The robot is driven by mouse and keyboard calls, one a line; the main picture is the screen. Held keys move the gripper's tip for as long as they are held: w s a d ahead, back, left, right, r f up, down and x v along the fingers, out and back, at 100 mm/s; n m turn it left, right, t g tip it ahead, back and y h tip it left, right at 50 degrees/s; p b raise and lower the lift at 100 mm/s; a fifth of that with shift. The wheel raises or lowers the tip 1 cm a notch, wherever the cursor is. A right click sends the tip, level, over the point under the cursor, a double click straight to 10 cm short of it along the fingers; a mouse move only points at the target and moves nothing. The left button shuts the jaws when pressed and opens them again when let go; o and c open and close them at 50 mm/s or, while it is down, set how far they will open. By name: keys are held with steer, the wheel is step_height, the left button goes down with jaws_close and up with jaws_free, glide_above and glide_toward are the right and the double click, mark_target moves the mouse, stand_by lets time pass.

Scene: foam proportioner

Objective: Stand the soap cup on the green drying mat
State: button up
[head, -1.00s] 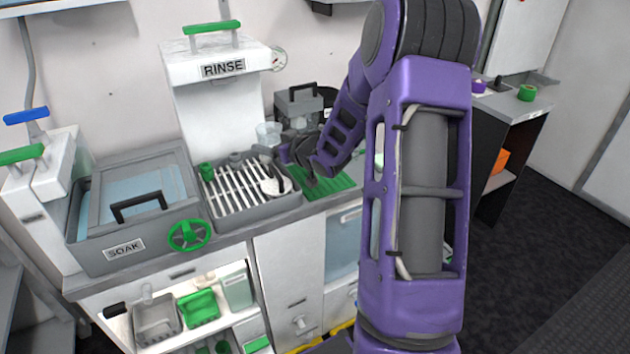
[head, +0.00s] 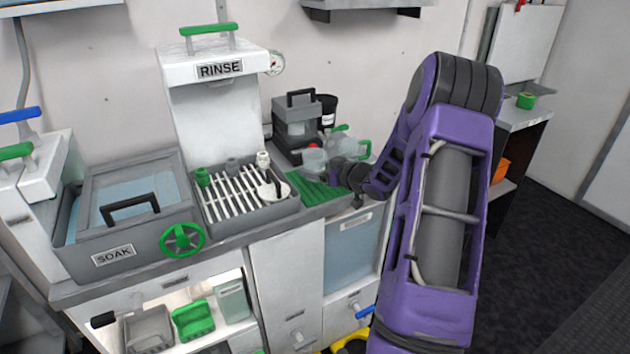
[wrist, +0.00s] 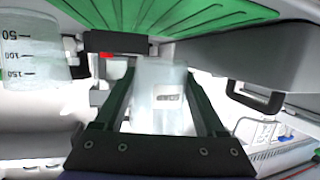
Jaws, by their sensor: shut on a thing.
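My gripper (head: 333,170) is over the right part of the counter, above or beside the green drying mat (head: 308,190). In the wrist view, my gripper (wrist: 160,105) has its two dark fingers shut on a translucent pale cup (wrist: 160,95) with a small label, taken to be the soap cup. In the head view, the cup (head: 313,159) is just left of the fingers, partly covered by them. The ridged mat (wrist: 170,15) runs along the top of the wrist view, apart from the cup in the picture. Whether the cup touches the mat is unclear.
A clear graduated vessel (wrist: 30,45) is close by in the wrist view. A grey box with a black handle (head: 297,118) stands behind the mat. The slatted rack (head: 243,195) holding small parts is left of the mat. The SOAK tank (head: 120,255) is farther left.

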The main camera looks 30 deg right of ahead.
steer(key=shift+f, duration=1.6)
steer(key=shift+f+b, duration=0.1)
steer(key=shift+b, duration=0.2)
steer(key=shift+f, duration=0.15)
steer(key=o, duration=1.3)
steer(key=shift+r, duration=0.3)
steer(key=p+v, duration=0.1)
steer(key=v, duration=1.1)
